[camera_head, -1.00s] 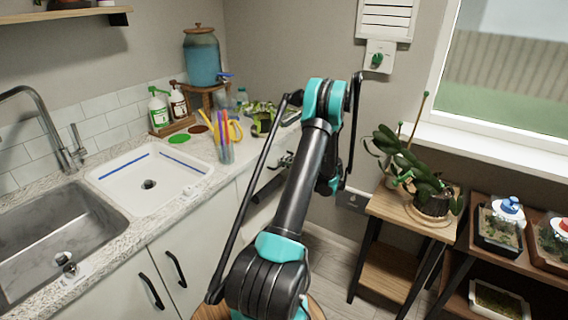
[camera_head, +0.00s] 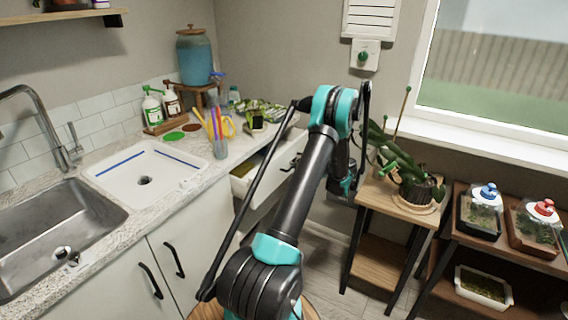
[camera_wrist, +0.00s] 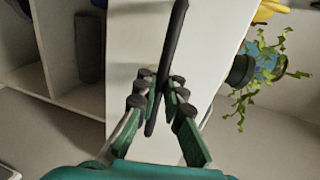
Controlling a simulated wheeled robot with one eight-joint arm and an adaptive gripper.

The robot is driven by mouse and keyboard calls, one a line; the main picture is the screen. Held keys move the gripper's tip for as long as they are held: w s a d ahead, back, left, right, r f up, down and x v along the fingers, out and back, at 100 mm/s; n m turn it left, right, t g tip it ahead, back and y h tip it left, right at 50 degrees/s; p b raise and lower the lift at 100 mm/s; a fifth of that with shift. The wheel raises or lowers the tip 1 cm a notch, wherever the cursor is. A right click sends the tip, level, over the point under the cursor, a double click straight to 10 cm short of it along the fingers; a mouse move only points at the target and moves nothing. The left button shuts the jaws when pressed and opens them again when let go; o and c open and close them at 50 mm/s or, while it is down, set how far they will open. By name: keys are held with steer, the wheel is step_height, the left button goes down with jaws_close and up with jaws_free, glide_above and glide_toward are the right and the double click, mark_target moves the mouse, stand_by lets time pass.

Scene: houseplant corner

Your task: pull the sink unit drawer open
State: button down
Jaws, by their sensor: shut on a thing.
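The sink unit drawer (camera_head: 243,184) stands partly open at the right end of the counter in the head view, with its pale inside showing. Its white front (camera_wrist: 125,45) fills the middle of the wrist view, crossed by a long black bar handle (camera_wrist: 174,45). My gripper (camera_wrist: 158,92) has its green-and-black fingers closed around the handle, one on each side. In the head view my arm covers part of the drawer, and the fingers cannot be made out.
The counter (camera_head: 205,180) holds a pen cup (camera_head: 219,140), bottles and a blue dispenser (camera_head: 196,58). A wooden plant stand (camera_head: 400,205) with a potted plant (camera_head: 412,180) is close on the right. Another shelf (camera_head: 520,255) with small planters stands farther right. Some floor shows between.

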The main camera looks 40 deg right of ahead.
steer(key=f+v, duration=0.1)
steer(key=v, duration=0.6)
steer(key=shift+s+d+f, duration=0.25)
steer(key=shift+s+f, duration=0.05)
steer(key=shift+s, duration=0.25)
steer(key=c, duration=1.6)
jaws_free()
